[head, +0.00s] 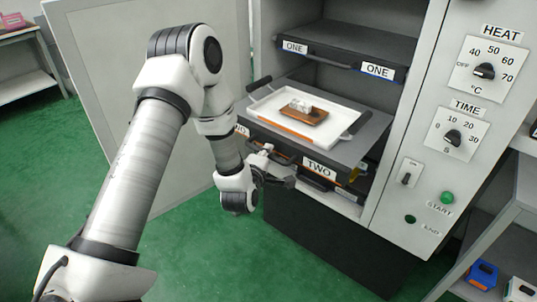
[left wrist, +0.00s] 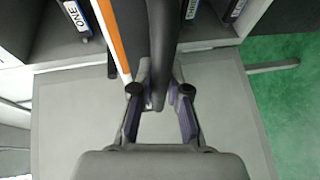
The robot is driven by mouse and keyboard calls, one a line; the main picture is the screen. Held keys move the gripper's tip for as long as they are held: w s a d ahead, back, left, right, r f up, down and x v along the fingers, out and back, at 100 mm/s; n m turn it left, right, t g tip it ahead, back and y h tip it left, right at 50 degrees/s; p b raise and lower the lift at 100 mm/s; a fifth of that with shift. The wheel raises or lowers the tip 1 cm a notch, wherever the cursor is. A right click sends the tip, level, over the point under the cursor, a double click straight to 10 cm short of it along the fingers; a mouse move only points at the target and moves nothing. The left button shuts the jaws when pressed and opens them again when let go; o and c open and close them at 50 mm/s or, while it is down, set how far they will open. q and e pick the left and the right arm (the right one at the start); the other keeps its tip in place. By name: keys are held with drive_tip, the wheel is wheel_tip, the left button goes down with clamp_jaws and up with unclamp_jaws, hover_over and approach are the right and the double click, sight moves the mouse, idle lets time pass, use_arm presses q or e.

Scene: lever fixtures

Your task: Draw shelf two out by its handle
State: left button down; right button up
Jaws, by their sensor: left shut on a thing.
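Shelf two (head: 375,133) is a grey shelf in the cabinet with TWO labels on its front. It stands out past shelf one above it. A white tray (head: 338,118) with dark side handles and an orange front strip lies on it, holding a brown block with a small pale object on top. My left gripper (head: 270,165) is at the shelf's front, shut on its dark handle. In the left wrist view the dark handle bar (left wrist: 162,35) runs between the fingers of the left gripper (left wrist: 160,92). My right gripper is not in view.
Shelf one (head: 335,42) is above, pushed in. The open cabinet door (head: 150,80) stands to the left. A control panel (head: 455,130) with HEAT and TIME knobs is at right. Green floor (head: 225,260) lies clear in front. A side rack (head: 500,240) stands at lower right.

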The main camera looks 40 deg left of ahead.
use_arm(q)
drive_tip(key=shift+s, duration=0.75)
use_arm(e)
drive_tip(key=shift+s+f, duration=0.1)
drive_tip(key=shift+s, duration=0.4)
use_arm(q)
drive_tip(key=c, duration=1.1)
unclamp_jaws()
drive_tip(key=shift+c, duration=0.2)
drive_tip(key=v, duration=0.7)
drive_tip(key=shift+s, duration=0.2)
drive_tip(key=shift+d, duration=0.1)
